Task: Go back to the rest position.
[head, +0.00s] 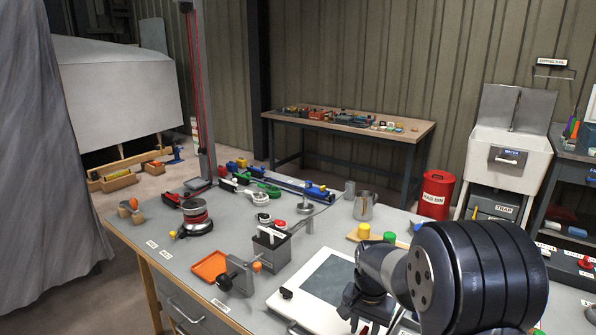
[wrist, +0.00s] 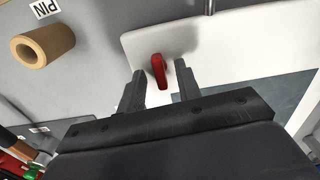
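My gripper (head: 362,304) is low over the front of the workbench, at the white board with the dark grey-green panel (head: 328,281). In the wrist view my gripper (wrist: 160,70) has its two dark fingers apart. A small red piece (wrist: 159,72) shows between them against the white board (wrist: 245,40), with a gap visible on both sides. I cannot tell how far below the fingertips the red piece is. My arm's dark rounded link hides the right part of the bench in the head view.
A tan ring or cylinder (wrist: 45,45) lies by a PIN label. On the bench stand an orange tray (head: 209,266), a grey caddy (head: 271,248), a metal cup (head: 363,206) and yellow and green cylinders on a wooden block (head: 352,237). A red bin (head: 435,194) stands behind.

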